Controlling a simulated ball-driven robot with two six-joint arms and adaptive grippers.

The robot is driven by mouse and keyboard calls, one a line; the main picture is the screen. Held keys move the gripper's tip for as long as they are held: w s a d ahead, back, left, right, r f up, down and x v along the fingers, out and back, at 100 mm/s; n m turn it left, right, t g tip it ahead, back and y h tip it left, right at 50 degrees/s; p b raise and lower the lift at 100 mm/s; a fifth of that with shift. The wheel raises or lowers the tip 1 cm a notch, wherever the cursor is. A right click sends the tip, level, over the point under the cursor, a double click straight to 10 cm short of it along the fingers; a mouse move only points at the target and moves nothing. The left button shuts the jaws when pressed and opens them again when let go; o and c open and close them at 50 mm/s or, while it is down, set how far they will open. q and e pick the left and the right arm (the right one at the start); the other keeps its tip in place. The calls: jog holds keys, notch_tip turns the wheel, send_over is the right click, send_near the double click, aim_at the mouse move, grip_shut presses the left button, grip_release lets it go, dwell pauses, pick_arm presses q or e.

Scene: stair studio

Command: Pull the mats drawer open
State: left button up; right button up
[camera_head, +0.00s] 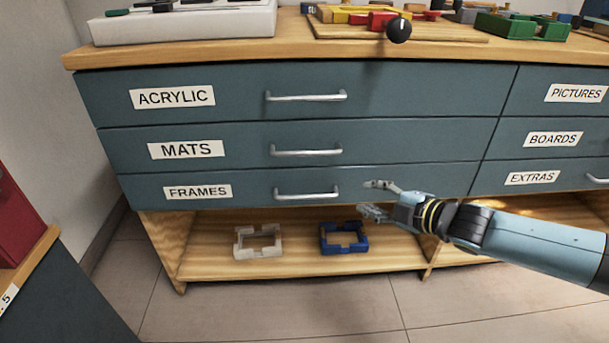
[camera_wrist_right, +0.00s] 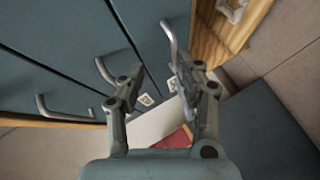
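The mats drawer (camera_head: 240,150) is the middle one of the left column, flush with the cabinet front like its neighbours. Its silver bar handle (camera_head: 306,151) is free, with nothing touching it. My right gripper (camera_head: 370,197) is open and empty, to the right of and below that handle, level with the frames drawer and apart from it. In the right wrist view my open fingers (camera_wrist_right: 150,90) show with three drawer handles beyond them; the middle one, likely the mats handle (camera_wrist_right: 104,72), is to the left of the fingers. My left gripper is not in view.
The acrylic drawer (camera_head: 230,97) is above and the frames drawer (camera_head: 250,187) below, both shut. A white frame (camera_head: 243,252) and a blue frame (camera_head: 343,249) lie on the low shelf. A red object (camera_head: 15,215) stands at far left. Floor in front is clear.

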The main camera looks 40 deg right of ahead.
aim_at(310, 154)
jog(key=w+a+r+n+y+b, duration=0.1)
jog(key=w+r, duration=0.1)
jog(key=w+a+r+n+t+y+b, duration=0.1)
jog(key=w+a+r+n, duration=0.1)
jog(key=w+r, duration=0.1)
jog(key=w+a+r+n+t+y+b, duration=0.1)
jog(key=w+a+r, duration=0.1)
jog(key=shift+w+a+r+n, duration=0.15)
jog(key=shift+w+r+n, duration=0.15)
jog(key=shift+r+n, duration=0.1)
jog(key=x, duration=0.5)
jog(key=shift+w+a+f+p, duration=0.1)
jog(key=shift+w+a+p, duration=0.05)
jog(key=shift+w+p, duration=0.15)
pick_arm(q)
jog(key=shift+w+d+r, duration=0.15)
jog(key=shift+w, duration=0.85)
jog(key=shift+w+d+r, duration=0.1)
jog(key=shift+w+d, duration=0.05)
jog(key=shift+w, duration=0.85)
pick_arm(e)
jog(key=shift+w+a+f, duration=0.2)
jog(key=shift+w, duration=0.35)
grip_shut()
